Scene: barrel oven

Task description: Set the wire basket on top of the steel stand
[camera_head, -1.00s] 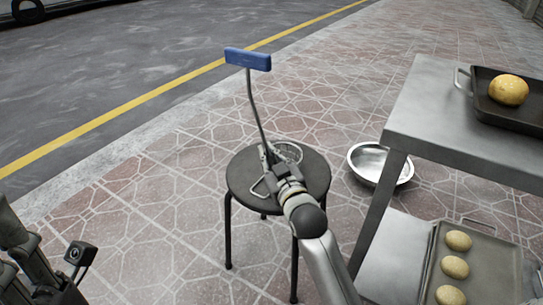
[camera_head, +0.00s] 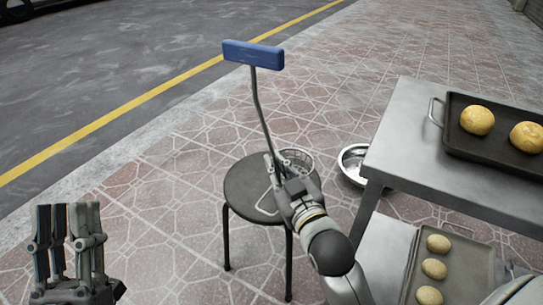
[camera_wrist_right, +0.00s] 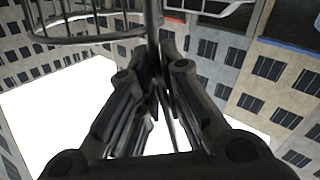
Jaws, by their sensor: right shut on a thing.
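The wire basket (camera_head: 297,157) shows as a wire ring just right of my right gripper (camera_head: 272,170) in the head view, over the black round stool. A thin bent rod rises from the gripper to a blue bar (camera_head: 253,55). In the wrist view the right gripper is shut on this upright rod (camera_wrist_right: 152,20), with the basket's ring (camera_wrist_right: 85,38) at upper left. The basket's lower part is hidden. The steel stand (camera_head: 400,125) is the grey metal table at right. My left gripper (camera_head: 68,212) is open and empty at lower left, fingers pointing up.
A dark tray (camera_head: 500,152) with yellow buns lies on the stand's top; bare steel shows at its left. A lower tray (camera_head: 462,270) holds several buns. The stool (camera_head: 240,190) stands left of the stand. A metal bowl (camera_head: 350,165) lies partly behind the stand.

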